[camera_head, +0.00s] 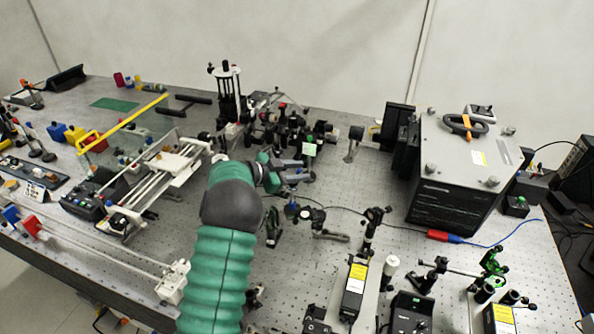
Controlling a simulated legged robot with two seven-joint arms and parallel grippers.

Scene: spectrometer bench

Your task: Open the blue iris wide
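My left arm comes up from the bottom of the head view in a green sleeve with a dark joint. My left gripper (305,171) is over the middle of the bench, pointing right. Its two grey fingers look apart, with nothing clearly visible between them. A small blue part on a mount (292,209), which may be the blue iris, stands just below the gripper in the picture and appears apart from it. It is too small to tell how wide its opening is. My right gripper is not in view.
Crowded optics mounts (290,130) stand just behind the gripper. A large grey instrument box (465,160) stands at the right. A white rail assembly (165,175) lies to the left. More posts and yellow-labelled boxes (355,278) fill the front right. The perforated bench top (365,190) has some bare room.

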